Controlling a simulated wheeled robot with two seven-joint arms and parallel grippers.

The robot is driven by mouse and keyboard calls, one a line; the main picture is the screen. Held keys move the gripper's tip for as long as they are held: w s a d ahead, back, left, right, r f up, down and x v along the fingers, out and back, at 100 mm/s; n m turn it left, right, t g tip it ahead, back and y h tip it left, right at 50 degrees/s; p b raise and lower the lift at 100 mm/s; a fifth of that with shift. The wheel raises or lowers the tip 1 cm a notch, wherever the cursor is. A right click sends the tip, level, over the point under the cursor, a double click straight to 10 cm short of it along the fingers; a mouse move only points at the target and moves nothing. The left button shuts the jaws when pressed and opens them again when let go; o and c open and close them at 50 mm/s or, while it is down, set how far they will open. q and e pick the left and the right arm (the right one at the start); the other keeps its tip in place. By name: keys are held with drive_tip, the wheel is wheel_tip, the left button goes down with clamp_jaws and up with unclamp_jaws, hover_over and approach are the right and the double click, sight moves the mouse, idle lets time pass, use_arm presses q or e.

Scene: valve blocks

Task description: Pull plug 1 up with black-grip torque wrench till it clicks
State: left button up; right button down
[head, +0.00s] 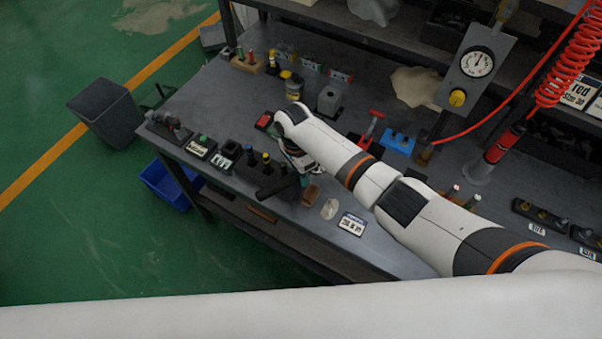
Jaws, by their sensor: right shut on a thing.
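My right gripper (300,172) is low over the workbench, largely hidden under its own wrist. It is shut on a dark bar that looks like the black-grip torque wrench (274,187); its handle sticks out to the left, over the front of a black block. That block (243,171) carries a blue-topped and a yellow-topped plug (266,158). I cannot tell which plug is plug 1, nor whether the wrench is on a plug. My left gripper is not in view.
The workbench (215,85) holds small labelled blocks at its left edge, a red-handled tool (373,125), a blue block (398,142) and a label card (352,224) near the front. A gauge panel (477,65) and red coiled hose (565,55) stand at right. A grey bin (105,112) stands left.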

drive_tip(key=shift+w+a+m+b, duration=0.25)
drive_tip(key=shift+w+m+b, duration=0.1)
drive_tip(key=shift+w+b, duration=0.15)
drive_tip(key=shift+w+a+m+b, duration=0.2)
drive_tip(key=shift+w+m+b, duration=0.15)
drive_tip(key=shift+w, duration=0.1)
drive_tip(key=shift+w+a, duration=0.1)
drive_tip(key=shift+w, duration=0.1)
drive_tip(key=shift+w+m, duration=0.1)
drive_tip(key=shift+m, duration=0.2)
